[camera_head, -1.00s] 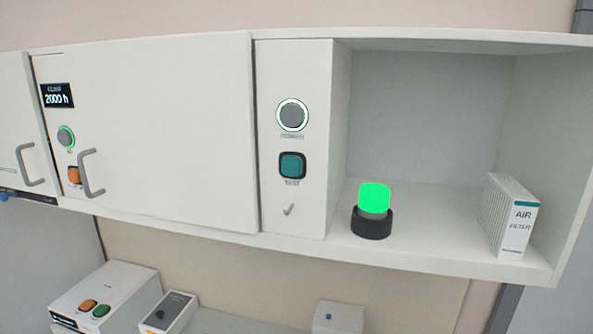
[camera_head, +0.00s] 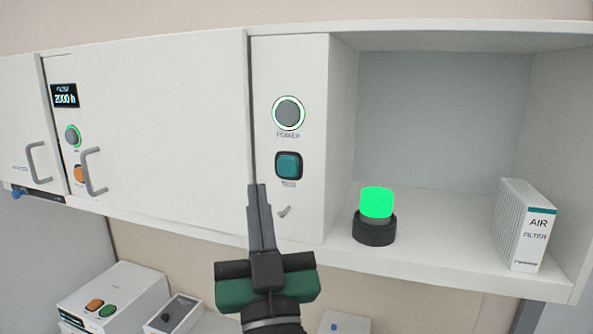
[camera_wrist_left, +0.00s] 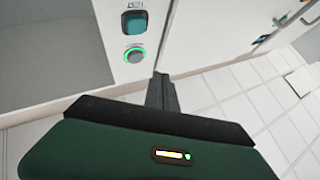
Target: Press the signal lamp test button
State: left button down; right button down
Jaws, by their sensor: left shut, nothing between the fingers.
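The teal square test button (camera_head: 288,166) sits on the white panel, below the round grey power button (camera_head: 289,113) with its lit ring. Both show in the left wrist view, the test button (camera_wrist_left: 135,22) above the ringed button (camera_wrist_left: 134,55). The signal lamp (camera_head: 376,213) stands on the open shelf, glowing green on a black base. My left gripper (camera_head: 258,190) points upward in front of the cabinet, below and left of the test button and apart from it. Its fingers are together and empty, and they also show in the left wrist view (camera_wrist_left: 161,80). My right gripper is not in view.
A white air filter box (camera_head: 524,226) stands on the shelf at the right. A cabinet door with a grey handle (camera_head: 94,171) is left of the panel. Below are a white box with orange and green buttons (camera_head: 108,300) and a small grey-topped box (camera_head: 174,312).

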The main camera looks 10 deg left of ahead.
pick_arm(q)
jog(key=shift+s+r, duration=0.1)
jog(key=shift+a, duration=0.1)
jog(key=p, duration=0.2)
send_near(287, 167)
jog(key=w+a+r, duration=0.3)
jog(key=w+r, duration=0.1)
jog(key=shift+s+r, duration=0.25)
jog(key=shift+r, duration=0.05)
jog(key=shift+a, duration=0.15)
dwell(0.4)
dwell(1.1)
